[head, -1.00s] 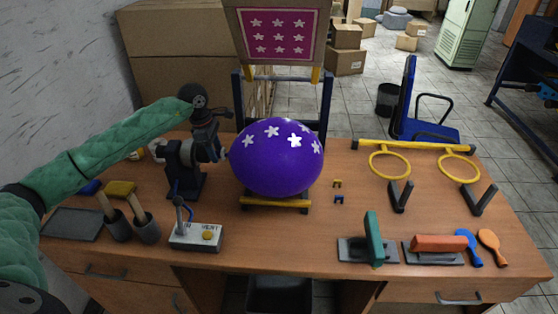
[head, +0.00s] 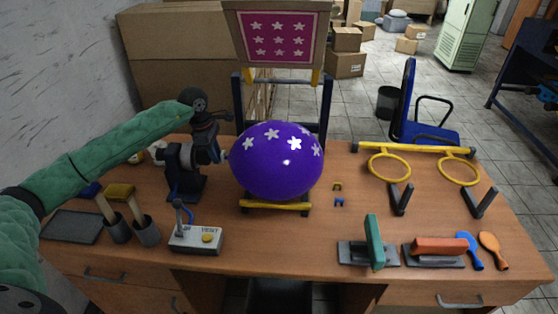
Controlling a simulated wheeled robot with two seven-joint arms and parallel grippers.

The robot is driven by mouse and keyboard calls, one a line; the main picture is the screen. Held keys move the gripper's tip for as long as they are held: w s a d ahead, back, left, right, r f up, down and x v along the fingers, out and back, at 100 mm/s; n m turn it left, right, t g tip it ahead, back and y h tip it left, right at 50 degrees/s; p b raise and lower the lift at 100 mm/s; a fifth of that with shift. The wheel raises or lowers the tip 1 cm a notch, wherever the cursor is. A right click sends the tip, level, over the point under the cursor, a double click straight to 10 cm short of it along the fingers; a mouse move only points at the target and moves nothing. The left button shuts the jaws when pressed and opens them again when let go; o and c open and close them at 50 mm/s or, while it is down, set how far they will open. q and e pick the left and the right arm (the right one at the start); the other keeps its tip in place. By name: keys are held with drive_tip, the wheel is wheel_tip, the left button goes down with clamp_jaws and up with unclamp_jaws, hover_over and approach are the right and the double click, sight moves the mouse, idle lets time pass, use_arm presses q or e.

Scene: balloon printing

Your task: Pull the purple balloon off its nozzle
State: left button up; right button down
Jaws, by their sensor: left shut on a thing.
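The purple balloon (head: 276,165) with white stars is inflated and sits above a yellow-barred cradle (head: 275,206) in the middle of the desk. Its left end is at the nozzle of the dark inflating machine (head: 184,172). My left gripper (head: 224,153) is at the balloon's neck, beside the nozzle, and is shut on the neck. The fingertips are small and partly hidden by the machine and the balloon, so I cannot tell if the neck is still around the nozzle. My right gripper is not in view.
A control box (head: 196,239) with a lever stands in front of the machine. A framed star stencil (head: 277,35) rises behind the balloon. Yellow rings (head: 390,168), a green-handled squeegee (head: 374,242) and an orange block (head: 438,244) are on the right.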

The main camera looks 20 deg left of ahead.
use_arm(q)
drive_tip(key=shift+d, duration=0.15)
drive_tip(key=shift+w+d+b, duration=0.1)
drive_tip(key=shift+d+b, duration=0.25)
drive_tip(key=shift+b, duration=0.05)
drive_tip(key=shift+d, duration=0.15)
wheel_tip(320, 180, up, 17)
drive_tip(key=p, duration=0.3)
idle(1.4)
